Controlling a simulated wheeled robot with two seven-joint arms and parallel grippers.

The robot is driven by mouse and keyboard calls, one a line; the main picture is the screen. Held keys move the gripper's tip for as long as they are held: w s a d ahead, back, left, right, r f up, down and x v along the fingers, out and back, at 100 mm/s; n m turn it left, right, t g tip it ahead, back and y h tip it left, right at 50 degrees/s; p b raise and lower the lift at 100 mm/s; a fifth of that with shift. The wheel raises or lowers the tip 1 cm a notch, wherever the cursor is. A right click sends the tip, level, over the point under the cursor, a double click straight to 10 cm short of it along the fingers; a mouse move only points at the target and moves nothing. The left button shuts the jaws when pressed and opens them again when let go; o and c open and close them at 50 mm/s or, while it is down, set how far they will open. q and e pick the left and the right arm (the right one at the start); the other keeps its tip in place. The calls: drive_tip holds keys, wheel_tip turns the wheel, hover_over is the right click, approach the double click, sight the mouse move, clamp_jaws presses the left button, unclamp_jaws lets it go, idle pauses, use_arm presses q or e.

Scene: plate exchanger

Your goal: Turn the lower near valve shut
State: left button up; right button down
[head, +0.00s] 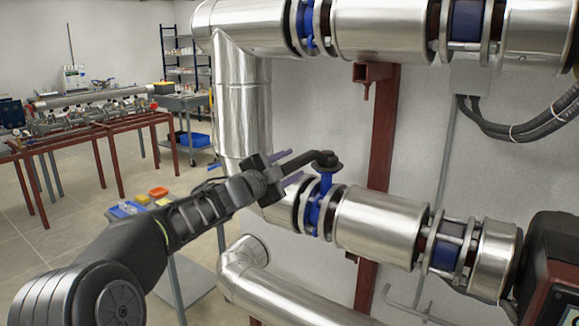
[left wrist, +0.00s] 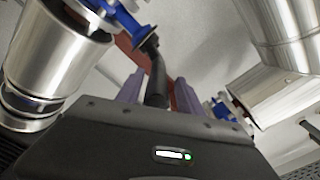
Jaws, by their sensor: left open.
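The lower near valve has a blue body (head: 318,210) in the lower silver pipe run, with a blue neck and a black lever handle (head: 303,158) on top. The handle extends left from the stem, toward my left gripper (head: 287,168). My left gripper is open, its purple fingers on either side of the handle's free end. In the left wrist view, the dark handle (left wrist: 156,82) runs between the two fingers (left wrist: 158,92), and the blue valve neck (left wrist: 127,22) is at the top. Whether a finger touches the handle cannot be told. My right gripper is not in view.
An upper pipe (head: 380,28) runs above the valve, with another blue valve (head: 307,25). A red-brown post (head: 378,130) stands behind. A lower pipe (head: 285,298) runs beneath. A dark box-shaped unit (head: 548,265) is at right. Floor at left is open before a bench (head: 95,132).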

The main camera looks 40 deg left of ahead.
use_arm(q)
drive_tip(key=s, duration=0.7)
drive_tip(key=shift+s+d+p, duration=0.3)
drive_tip(key=shift+s+p, duration=0.05)
drive_tip(key=shift+s, duration=0.05)
idle(0.4)
